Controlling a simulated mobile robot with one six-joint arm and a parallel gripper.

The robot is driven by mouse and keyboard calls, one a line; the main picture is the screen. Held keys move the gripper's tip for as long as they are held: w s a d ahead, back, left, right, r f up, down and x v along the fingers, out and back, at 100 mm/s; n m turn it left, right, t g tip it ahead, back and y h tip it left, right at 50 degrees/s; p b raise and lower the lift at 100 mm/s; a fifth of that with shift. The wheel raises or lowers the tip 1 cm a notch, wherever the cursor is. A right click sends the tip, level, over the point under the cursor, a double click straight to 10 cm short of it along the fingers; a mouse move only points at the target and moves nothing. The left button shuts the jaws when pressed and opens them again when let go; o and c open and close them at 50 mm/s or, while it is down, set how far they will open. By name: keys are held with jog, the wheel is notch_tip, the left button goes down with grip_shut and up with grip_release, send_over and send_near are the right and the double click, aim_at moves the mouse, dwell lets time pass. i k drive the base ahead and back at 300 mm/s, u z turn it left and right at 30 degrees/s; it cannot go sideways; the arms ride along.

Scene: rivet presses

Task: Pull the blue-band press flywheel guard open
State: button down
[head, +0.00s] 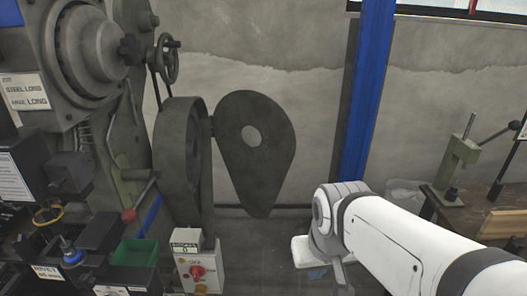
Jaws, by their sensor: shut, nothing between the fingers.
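The flywheel guard (268,172) is a dark teardrop-shaped plate with a round hole. It stands swung out to the right of the flywheel housing (171,150), joined near the housing's right edge, with its broad face toward me. The press (118,120) is grey-green and fills the left side. A blue strip (152,213) shows low on it, partly hidden. My white arm reaches in from the lower right, and its joint is below and right of the guard, apart from it. My gripper's fingers do not show.
A control box with a red knob (197,272) and a green bin (134,254) stand below the press. A blue post (364,95) rises behind my arm. A bench (505,226) with a small green press (457,165) is at right.

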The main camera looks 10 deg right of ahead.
aim_at(258, 173)
jog(key=z, duration=0.05)
jog(key=i, duration=1)
jog(key=u, duration=0.05)
